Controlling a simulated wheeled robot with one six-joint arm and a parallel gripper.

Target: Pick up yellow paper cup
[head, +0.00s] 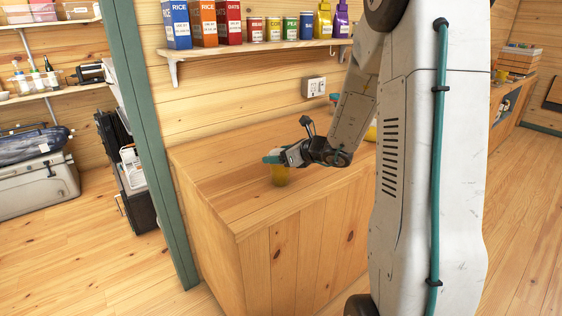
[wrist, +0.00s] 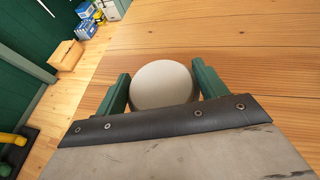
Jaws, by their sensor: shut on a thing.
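The yellow paper cup (head: 280,176) is at my gripper on the wooden counter (head: 225,190), near its left part. In the wrist view its round pale top (wrist: 162,86) sits between the two green fingers of my gripper (wrist: 160,88). In the head view my gripper (head: 271,158) reaches in from the right, with its fingers at the cup's upper part. My gripper is shut on the cup. The cup looks upright. I cannot tell whether its base touches the counter.
A green post (head: 150,130) stands left of the counter. Small items stand farther right on the counter, partly hidden by my arm. The counter's front left is clear.

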